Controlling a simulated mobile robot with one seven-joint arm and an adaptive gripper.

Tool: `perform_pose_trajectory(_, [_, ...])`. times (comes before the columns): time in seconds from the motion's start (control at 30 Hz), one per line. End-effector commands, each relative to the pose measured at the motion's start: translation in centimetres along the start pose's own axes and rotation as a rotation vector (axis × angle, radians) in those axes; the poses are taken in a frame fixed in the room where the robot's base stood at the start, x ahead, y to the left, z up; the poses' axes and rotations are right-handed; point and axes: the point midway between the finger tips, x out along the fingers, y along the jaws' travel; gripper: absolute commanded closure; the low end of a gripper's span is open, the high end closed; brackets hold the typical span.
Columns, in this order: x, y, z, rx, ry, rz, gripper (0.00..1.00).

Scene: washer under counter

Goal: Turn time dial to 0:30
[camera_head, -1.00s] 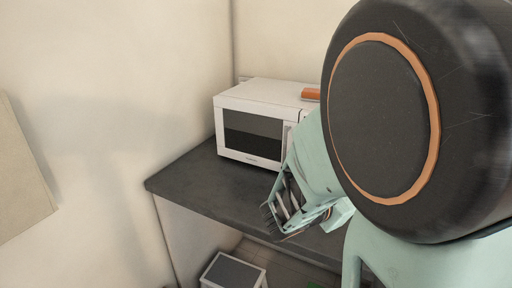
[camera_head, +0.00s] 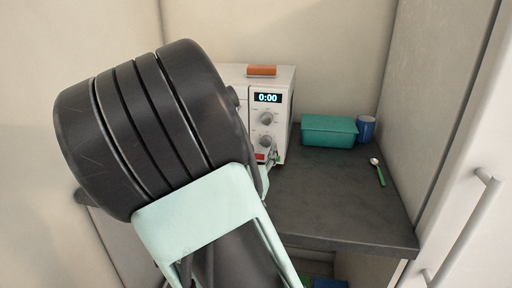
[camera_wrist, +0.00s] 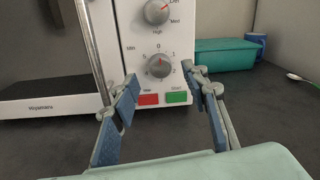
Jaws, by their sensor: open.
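The white microwave (camera_head: 285,103) stands on the dark counter, its display (camera_head: 267,98) reading 0:00. The time dial (camera_head: 266,141) is the lower grey knob. In the wrist view this time dial (camera_wrist: 159,65) has a "Min" scale around it, and its red mark points up. My gripper (camera_wrist: 165,108) is open and empty. Its blue-padded fingers stand to the left and right below the dial, apart from it. In the head view my arm hides most of the gripper; only a fingertip part shows beside the panel.
The upper power dial (camera_wrist: 157,11) sits above the time dial. Red (camera_wrist: 148,99) and green (camera_wrist: 176,97) buttons lie below it. The door handle (camera_wrist: 92,50) runs along the left. A teal box (camera_head: 329,130), blue cup (camera_head: 366,128) and green-handled spoon (camera_head: 378,171) are right.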

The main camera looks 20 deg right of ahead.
Motion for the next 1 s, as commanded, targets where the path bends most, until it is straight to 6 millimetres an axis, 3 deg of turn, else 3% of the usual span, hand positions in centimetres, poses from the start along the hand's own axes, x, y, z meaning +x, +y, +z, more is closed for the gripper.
perform_pose_trajectory(0.23, [3.4, 0.0, -0.1, 0.001, 0.0, -0.001, 0.58])
perform_pose_trajectory(0.63, [4.1, 0.0, 0.0, 0.001, 0.001, -0.001, 0.59])
perform_pose_trajectory(1.0, [4.0, 0.0, 0.0, 0.001, 0.001, 0.0, 1.0])
